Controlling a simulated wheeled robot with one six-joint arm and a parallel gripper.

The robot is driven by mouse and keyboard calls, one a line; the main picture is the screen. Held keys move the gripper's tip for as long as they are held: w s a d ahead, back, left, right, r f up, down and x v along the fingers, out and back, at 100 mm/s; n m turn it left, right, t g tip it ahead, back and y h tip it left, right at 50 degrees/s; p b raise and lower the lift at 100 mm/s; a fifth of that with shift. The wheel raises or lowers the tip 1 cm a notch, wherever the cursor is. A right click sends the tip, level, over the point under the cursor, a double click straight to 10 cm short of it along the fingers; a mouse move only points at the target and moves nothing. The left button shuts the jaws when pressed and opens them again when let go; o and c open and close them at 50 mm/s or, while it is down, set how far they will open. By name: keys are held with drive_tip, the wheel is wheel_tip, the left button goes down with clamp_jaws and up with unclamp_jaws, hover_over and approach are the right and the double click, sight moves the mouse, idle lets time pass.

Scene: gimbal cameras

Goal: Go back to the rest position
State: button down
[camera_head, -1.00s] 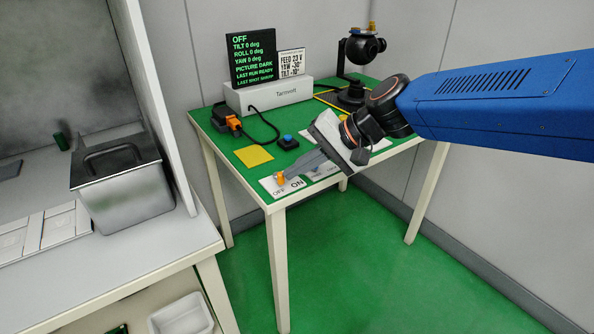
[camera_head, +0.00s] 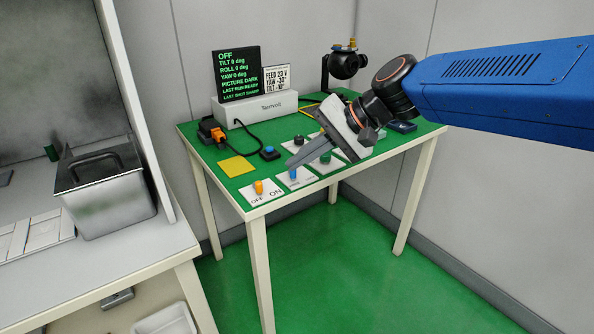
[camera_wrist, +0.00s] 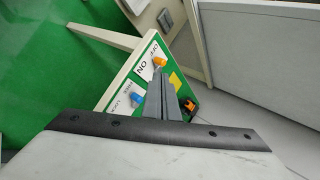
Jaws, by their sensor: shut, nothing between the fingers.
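My gripper (camera_head: 292,163) is shut and empty, in the air above the front part of the green-topped table (camera_head: 206,151). Its fingertips are up and to the right of the orange OFF/ON knob (camera_head: 259,187) and apart from it. The knob's plate is at the table's front corner. In the wrist view my gripper's fingers (camera_wrist: 160,78) point toward the orange knob (camera_wrist: 159,61), with a blue knob (camera_wrist: 137,98) to their left. A blue knob also shows in the head view (camera_head: 293,173), just below the fingers. My gripper hides part of the control plates behind it.
A screen (camera_head: 238,73) reading OFF and a FEED 23 V card (camera_head: 277,78) stand on a white box (camera_head: 266,107). A black gimbal camera (camera_head: 345,65) stands at the back right. A grey lidded bin (camera_head: 112,200) sits on the left bench. Green floor (camera_head: 340,270) is clear in front.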

drive_tip(key=shift+s+d+r, duration=0.2)
drive_tip(key=shift+d+r, duration=0.25)
